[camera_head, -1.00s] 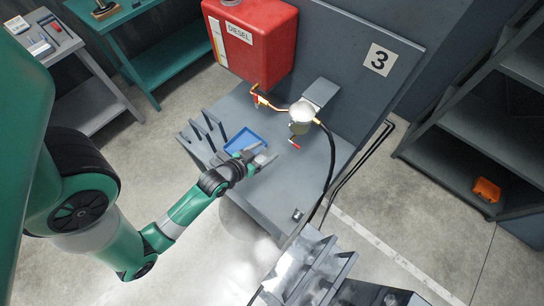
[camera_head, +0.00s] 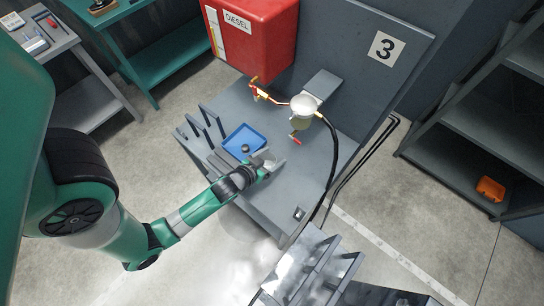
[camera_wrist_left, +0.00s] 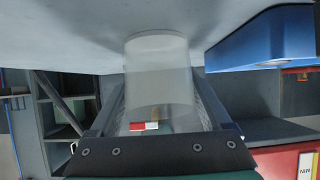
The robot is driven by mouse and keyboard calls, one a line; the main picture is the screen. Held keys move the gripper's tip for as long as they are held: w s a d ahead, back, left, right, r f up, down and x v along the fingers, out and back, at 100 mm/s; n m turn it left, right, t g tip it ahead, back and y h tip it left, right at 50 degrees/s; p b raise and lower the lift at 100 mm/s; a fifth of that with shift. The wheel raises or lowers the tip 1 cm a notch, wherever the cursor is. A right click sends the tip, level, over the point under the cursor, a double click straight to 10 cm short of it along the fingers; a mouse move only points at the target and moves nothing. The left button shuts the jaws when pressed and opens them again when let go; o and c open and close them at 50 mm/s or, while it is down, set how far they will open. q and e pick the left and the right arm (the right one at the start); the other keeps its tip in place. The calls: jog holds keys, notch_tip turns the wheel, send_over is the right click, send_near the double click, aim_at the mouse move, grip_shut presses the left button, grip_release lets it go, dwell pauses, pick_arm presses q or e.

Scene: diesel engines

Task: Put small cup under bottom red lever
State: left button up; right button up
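The small cup (camera_wrist_left: 158,85) is pale and translucent. In the left wrist view it fills most of the space between the fingers of my left gripper (camera_wrist_left: 160,100). One finger is on each side of it; I cannot tell whether they press on it. In the head view my left gripper (camera_head: 268,163) is at the front of the bench with the pale cup (camera_head: 271,158) at its tip. The bottom red lever (camera_head: 295,140) is under the round filter bowl (camera_head: 304,105), up and to the right of the gripper. My right gripper is not in view.
A blue tray (camera_head: 232,139) with a small dark round part (camera_head: 246,148) lies left of the gripper. A red diesel tank (camera_head: 255,50), copper pipe (camera_head: 275,98) and black hose (camera_head: 335,150) are near the filter. The bench (camera_head: 290,185) is clear around the lever.

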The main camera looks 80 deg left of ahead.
pick_arm(q)
jog(key=shift+o, duration=1)
jog(key=shift+r, duration=0.1)
jog(key=shift+s+d+r, duration=0.1)
jog(key=shift+s+r, duration=0.05)
jog(key=v, duration=1.1)
jog(key=shift+d, duration=0.1)
jog(key=shift+s+r, duration=0.15)
jog(key=shift+s, duration=0.05)
